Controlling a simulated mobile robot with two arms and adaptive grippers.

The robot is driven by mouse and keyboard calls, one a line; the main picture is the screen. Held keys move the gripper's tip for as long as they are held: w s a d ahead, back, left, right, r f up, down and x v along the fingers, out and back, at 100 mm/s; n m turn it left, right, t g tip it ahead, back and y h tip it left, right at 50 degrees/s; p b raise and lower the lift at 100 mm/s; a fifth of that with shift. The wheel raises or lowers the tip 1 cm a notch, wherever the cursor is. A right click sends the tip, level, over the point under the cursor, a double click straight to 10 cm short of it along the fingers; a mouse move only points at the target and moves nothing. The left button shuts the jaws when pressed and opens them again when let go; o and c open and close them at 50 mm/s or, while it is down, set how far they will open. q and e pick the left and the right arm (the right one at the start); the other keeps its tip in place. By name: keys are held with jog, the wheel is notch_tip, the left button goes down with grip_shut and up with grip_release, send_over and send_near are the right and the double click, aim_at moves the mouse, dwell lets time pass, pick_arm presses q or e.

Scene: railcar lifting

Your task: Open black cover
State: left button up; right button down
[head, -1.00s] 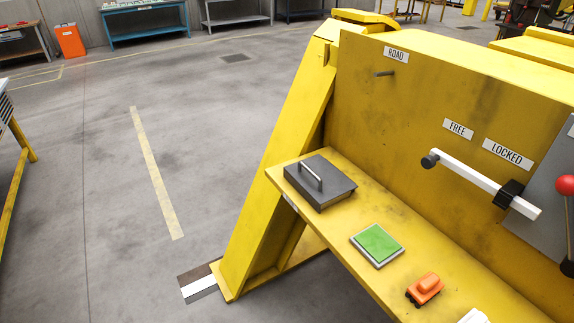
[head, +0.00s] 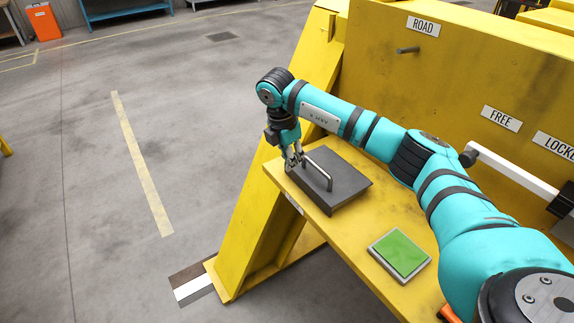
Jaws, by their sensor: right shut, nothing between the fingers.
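The black cover (head: 347,182) is a dark flat box-like lid with a silver bar handle (head: 320,171). It lies flat at the left end of the yellow shelf. My right gripper (head: 294,166) points down at the cover's left edge, just left of the handle. Its fingers look close together with nothing held between them. Whether the fingertips touch the handle or the cover cannot be told. My left gripper is not in view.
A green-topped pad (head: 400,252) lies on the yellow shelf (head: 345,248) to the right of the cover. A yellow wall (head: 440,85) with a peg (head: 407,50) and labels rises behind. A white lever (head: 512,172) sticks out at right. Open floor lies left.

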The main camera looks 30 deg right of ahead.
aim_at(309, 178)
jog(key=shift+m+h, duration=0.4)
jog(key=shift+h, duration=0.4)
jog(key=d+f, duration=0.1)
jog(key=f, duration=0.1)
jog(key=d+f+p, duration=0.1)
jog(key=d+f, duration=0.1)
jog(key=d+f+p, duration=0.1)
jog(key=d+f, duration=0.1)
jog(key=shift+w+d+f, duration=0.15)
jog(key=shift+w+f, duration=0.15)
jog(key=shift+r, duration=0.1)
